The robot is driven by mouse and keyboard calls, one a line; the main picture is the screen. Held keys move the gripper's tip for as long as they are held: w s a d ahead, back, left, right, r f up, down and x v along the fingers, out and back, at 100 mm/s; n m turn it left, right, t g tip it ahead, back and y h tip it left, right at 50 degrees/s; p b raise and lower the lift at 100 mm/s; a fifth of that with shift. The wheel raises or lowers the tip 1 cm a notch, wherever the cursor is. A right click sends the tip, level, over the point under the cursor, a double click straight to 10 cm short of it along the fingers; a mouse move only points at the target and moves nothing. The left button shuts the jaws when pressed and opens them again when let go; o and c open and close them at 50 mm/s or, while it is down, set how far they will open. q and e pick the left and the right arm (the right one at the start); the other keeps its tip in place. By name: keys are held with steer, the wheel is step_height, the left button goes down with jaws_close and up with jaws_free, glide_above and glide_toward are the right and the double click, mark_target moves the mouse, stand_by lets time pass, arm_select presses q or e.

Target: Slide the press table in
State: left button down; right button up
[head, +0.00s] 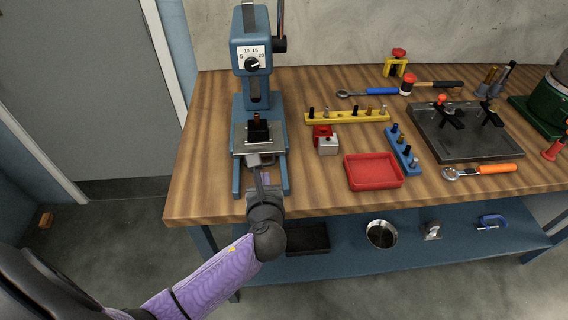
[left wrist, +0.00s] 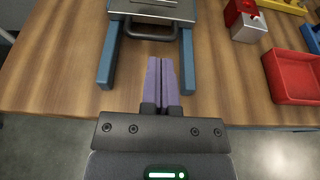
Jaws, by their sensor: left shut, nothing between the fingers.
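The blue press (head: 252,70) stands upright at the left end of the workbench. Its grey press table (head: 245,139) lies low between the blue base rails and carries a small black block (head: 258,130). In the left wrist view the press table's front part (left wrist: 165,8) shows at the top, with a dark handle (left wrist: 153,34) on its front edge. My left gripper (head: 259,172) is in front of the press table, between the rails. Its purple fingers (left wrist: 162,62) are shut with nothing between them, tips just short of or near the handle; contact is unclear. My right gripper is not in view.
A red tray (head: 373,184), a red and grey block (head: 326,143) and a yellow rack (head: 347,117) sit right of the press. A blue rack (head: 403,152) and a dark fixture plate (head: 466,147) lie further right. The bench's front edge is under my left arm.

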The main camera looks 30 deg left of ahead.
arm_select(q)
steer(key=b, duration=0.4)
glide_toward(262, 142)
steer(key=w+a+f, duration=0.1)
steer(key=w+f, duration=0.1)
steer(key=f, duration=0.1)
steer(key=shift+w+a, duration=0.3)
steer(key=shift+a, duration=0.1)
steer(key=shift+w+a, duration=0.2)
steer(key=shift+w, duration=0.1)
steer(key=shift+r, duration=0.1)
steer(key=shift+w+a, duration=0.15)
steer(key=shift+w, duration=0.15)
steer(key=w+a, duration=0.1)
steer(key=w, duration=0.1)
steer(key=w+a, duration=0.1)
steer(key=shift+w+a+b, duration=0.2)
steer(key=shift+w+b, duration=0.1)
steer(key=shift+w, duration=0.05)
steer(key=shift+r, duration=0.1)
